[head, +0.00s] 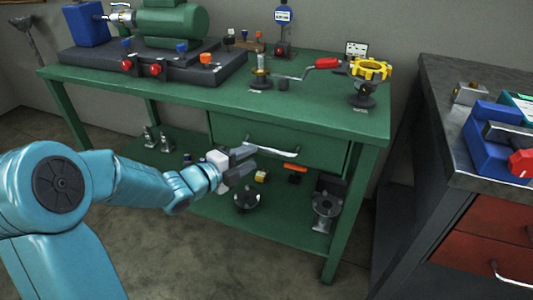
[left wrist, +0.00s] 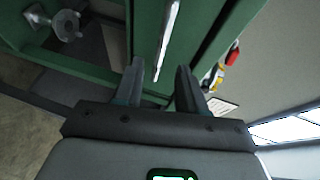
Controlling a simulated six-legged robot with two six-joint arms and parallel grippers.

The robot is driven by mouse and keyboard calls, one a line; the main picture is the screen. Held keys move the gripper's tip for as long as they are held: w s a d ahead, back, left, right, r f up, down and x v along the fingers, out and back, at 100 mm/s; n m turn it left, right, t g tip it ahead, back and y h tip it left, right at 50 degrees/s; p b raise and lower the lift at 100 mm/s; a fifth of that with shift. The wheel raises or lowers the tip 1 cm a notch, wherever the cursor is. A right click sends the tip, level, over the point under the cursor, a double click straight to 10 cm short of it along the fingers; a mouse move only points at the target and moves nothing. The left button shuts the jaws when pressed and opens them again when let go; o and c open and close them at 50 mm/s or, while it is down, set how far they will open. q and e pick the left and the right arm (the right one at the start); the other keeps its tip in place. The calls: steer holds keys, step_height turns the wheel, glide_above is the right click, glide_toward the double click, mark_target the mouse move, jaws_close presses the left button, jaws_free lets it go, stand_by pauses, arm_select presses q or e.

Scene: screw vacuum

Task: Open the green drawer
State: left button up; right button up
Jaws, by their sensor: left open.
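The green drawer (head: 315,152) sits under the top of the green workbench (head: 300,105), with a silver bar handle (head: 278,149) across its front. The drawer looks shut. My left gripper (head: 248,163) is open in front of the drawer, close to the left part of the handle. In the left wrist view the handle (left wrist: 168,40) runs lengthwise between the two open fingers (left wrist: 160,82), near their tips. I cannot tell whether the fingers touch it. My right gripper is not in view.
The lower shelf (head: 285,220) holds flanges and small parts. The bench top carries a green motor (head: 172,22), a yellow handwheel (head: 371,69) and a red-handled crank (head: 322,64). A grey bench with red drawers (head: 480,235) stands at the right. The floor in front is clear.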

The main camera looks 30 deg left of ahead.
mark_target(265, 151)
arm_select(q)
steer(key=b+x, duration=0.1)
steer(key=x, duration=0.6)
steer(key=shift+w, duration=0.2)
steer(key=shift+c, duration=0.3)
jaws_close()
